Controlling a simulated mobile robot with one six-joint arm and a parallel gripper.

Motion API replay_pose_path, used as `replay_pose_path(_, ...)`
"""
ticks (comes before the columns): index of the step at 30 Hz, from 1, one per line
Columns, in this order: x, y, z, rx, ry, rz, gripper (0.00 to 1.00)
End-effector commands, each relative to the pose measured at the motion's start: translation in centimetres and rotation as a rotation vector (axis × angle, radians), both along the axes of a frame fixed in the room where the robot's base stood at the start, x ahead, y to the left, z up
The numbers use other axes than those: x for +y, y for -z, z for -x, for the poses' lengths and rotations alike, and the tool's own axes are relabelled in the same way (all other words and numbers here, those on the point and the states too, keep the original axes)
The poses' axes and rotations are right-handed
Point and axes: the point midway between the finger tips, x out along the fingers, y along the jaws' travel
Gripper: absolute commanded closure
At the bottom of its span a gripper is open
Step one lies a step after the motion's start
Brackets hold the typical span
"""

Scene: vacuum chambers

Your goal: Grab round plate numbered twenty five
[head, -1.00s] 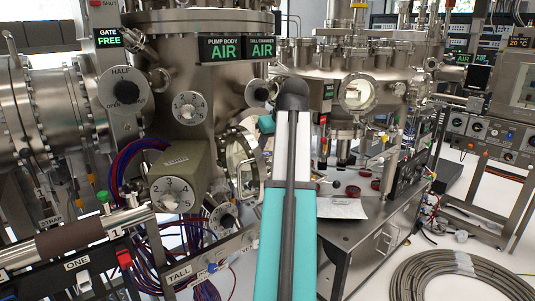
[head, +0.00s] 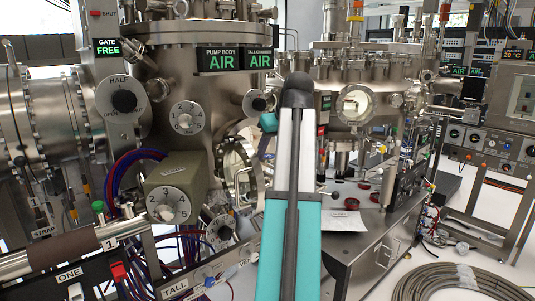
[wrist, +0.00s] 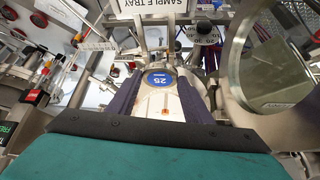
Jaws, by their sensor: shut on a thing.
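In the wrist view, the round plate (wrist: 162,79) has a blue disc with the number 25, seen upside down, on a pale body. My gripper (wrist: 161,84) has its two dark fingers on either side of this pale piece and is shut on it. The plate's lower edges are partly hidden by the fingers. In the head view my arm stands in front of the chambers. The gripper's fingers and the plate cannot be made out there.
A round metal port ring (wrist: 233,60) is close on the right of the wrist view. A sign reading SAMPLE TRAY (wrist: 150,8) is above. In the head view, the pump body chamber (head: 165,65) stands left, and a steel bench (head: 370,245) with red round pieces stands right.

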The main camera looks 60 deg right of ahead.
Motion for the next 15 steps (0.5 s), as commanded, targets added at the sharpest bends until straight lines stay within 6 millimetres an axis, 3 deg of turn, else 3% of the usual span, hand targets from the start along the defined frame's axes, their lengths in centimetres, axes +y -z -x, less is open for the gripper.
replay_pose_path(15,5.1,-0.7,8.4,-0.002,0.002,0.003,0.84)
